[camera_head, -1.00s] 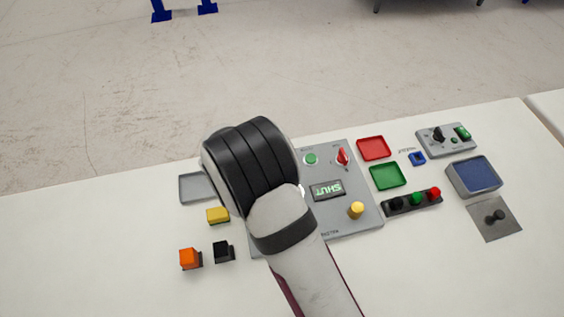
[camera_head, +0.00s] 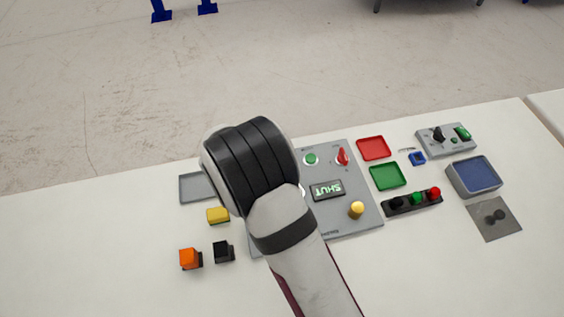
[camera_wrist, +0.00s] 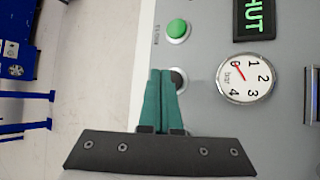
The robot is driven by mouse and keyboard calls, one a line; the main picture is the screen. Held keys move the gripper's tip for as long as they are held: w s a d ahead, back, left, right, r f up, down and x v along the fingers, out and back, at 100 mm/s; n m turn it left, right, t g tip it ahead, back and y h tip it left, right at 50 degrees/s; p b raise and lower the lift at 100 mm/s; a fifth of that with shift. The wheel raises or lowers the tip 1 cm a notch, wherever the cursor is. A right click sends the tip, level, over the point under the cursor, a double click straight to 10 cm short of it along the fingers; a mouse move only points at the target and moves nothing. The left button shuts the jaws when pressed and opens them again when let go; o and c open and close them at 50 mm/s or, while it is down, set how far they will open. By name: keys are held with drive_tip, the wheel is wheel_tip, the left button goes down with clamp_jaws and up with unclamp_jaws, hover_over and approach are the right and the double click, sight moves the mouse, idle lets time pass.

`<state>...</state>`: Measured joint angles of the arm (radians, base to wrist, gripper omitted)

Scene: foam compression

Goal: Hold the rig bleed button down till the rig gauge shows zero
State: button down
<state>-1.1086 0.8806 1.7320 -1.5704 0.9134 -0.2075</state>
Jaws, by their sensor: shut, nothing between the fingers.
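The grey rig panel (camera_head: 348,215) lies on the white table, partly hidden by my arm in the head view. In the wrist view, my gripper (camera_wrist: 161,72) is shut and empty, its teal fingers together over the panel. A dark round button (camera_wrist: 179,76) shows right beside the fingertips, partly covered by them. I cannot tell whether they touch or press it. The round white gauge (camera_wrist: 262,88) is right of the fingers; its red needle points up-left, at about the zero mark. A green button (camera_wrist: 177,29) is above. The display (camera_wrist: 254,19) reads SHUT.
The panel also has a red switch (camera_head: 343,156) and a yellow knob (camera_head: 356,209). Left lie a yellow block (camera_head: 217,215), an orange block (camera_head: 188,258) and a black block (camera_head: 222,252). Red (camera_head: 373,148) and green (camera_head: 386,176) trays lie right. The front left table is clear.

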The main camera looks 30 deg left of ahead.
drive_tip(key=shift+f, duration=0.1)
drive_tip(key=shift+f, duration=0.3)
drive_tip(key=shift+f, duration=0.45)
idle(1.9)
drive_tip(key=shift+r, duration=0.85)
drive_tip(key=shift+r, duration=2.55)
